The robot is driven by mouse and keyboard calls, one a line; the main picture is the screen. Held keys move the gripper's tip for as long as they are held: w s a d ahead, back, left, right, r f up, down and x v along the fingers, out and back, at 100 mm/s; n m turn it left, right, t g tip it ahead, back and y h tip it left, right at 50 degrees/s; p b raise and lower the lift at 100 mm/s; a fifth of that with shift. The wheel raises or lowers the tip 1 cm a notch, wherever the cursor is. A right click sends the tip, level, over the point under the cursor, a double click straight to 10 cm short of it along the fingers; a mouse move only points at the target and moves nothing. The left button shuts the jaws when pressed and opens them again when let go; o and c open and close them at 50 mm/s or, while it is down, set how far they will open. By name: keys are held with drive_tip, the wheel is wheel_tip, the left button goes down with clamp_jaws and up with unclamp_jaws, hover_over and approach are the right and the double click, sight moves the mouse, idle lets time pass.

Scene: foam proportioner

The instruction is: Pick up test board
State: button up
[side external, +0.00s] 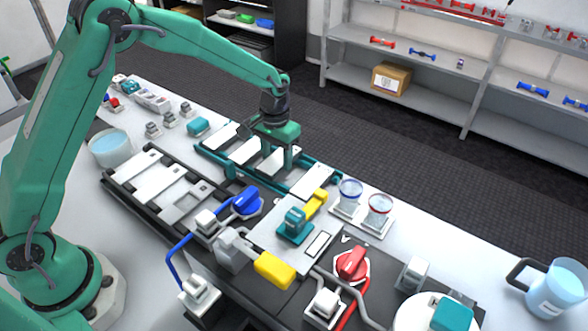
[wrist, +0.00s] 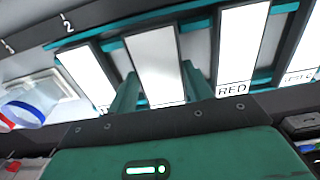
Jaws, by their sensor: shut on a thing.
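Several white boards lie side by side across a teal rack (side external: 207,150). My gripper (side external: 277,158) points down over the rack, with its fingers at the two sides of one white board (side external: 271,166). In the wrist view the green fingers of my gripper (wrist: 160,88) stand at both long edges of this board (wrist: 153,55), and it shows no readable label. The board beside it (wrist: 242,40) reads RED. Another board (wrist: 307,50) at the right edge has a partly cut label that seems to begin with TEST. I cannot tell whether the held board is off the rack.
A dark rack (side external: 118,190) with more white boards lies in front. A clear tub (side external: 108,146) is at left. The space above the rack is free.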

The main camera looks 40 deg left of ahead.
wheel_tip(320, 180, up, 3)
drive_tip(key=shift+s+d+f, duration=0.1)
drive_tip(key=shift+d+f, duration=0.05)
drive_tip(key=s+d+r, duration=0.6)
drive_tip(key=s+d, duration=0.1)
drive_tip(key=d, duration=0.1)
drive_tip(key=shift+s+d+r, duration=0.2)
drive_tip(key=shift+d+r, duration=0.05)
drive_tip(key=shift+d, duration=0.05)
